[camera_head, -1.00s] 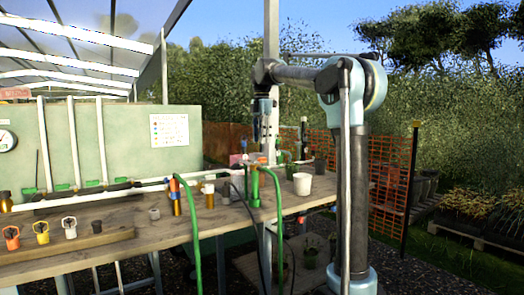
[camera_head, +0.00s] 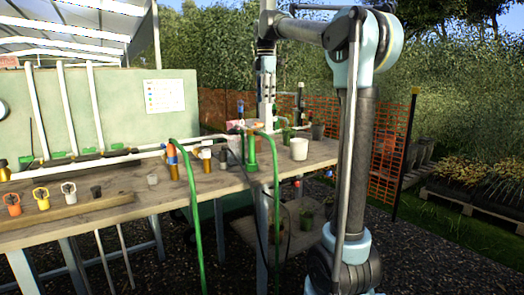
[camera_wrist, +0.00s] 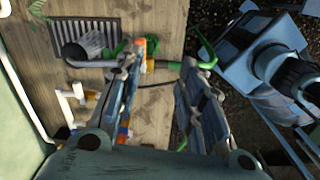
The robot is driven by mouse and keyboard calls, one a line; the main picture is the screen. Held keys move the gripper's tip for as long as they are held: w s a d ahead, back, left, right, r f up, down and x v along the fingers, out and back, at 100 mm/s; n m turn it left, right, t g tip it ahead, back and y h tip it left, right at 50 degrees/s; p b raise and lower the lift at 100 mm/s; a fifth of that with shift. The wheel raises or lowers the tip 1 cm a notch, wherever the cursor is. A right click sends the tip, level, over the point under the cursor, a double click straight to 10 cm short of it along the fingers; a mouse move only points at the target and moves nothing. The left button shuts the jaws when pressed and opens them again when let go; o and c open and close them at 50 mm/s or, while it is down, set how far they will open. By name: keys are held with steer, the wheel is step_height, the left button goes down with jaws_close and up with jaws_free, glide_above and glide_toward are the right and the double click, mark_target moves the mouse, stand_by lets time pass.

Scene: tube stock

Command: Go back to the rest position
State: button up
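My gripper (camera_head: 266,105) hangs pointing down from my raised arm, above the far part of the wooden bench (camera_head: 115,207). In the wrist view my gripper (camera_wrist: 163,62) shows two fingers spread apart, with nothing between them. Below the gap lie the bench edge and dark gravel. The bench also shows in the wrist view (camera_wrist: 168,110). The fingertips are small in the head view, and a pale post stands behind them.
Coloured clamps (camera_head: 41,198) sit at the left. Orange mesh fencing (camera_head: 388,160) and a planted pallet (camera_head: 470,194) lie to the right.

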steer(key=s+d+f+m, duration=0.6)
steer(key=s+d+f, duration=0.2)
steer(key=s, duration=0.2)
steer(key=s+d+f+m, duration=0.3)
steer(key=s+f+m, duration=0.2)
steer(key=s+f, duration=0.3)
steer(key=s+d+f+m+t, duration=0.1)
steer(key=s+d+f+m, duration=0.3)
steer(key=f, duration=1)
steer(key=s+d+f+m, duration=0.3)
steer(key=s+f+m, duration=0.4)
steer(key=s+f, duration=0.4)
steer(key=shift+s+d+f+m+t, duration=0.15)
steer(key=shift+s+f+m+t, duration=0.2)
steer(key=shift+s, duration=0.5)
steer(key=shift+w+f, duration=0.2)
steer(key=shift+w, duration=0.2)
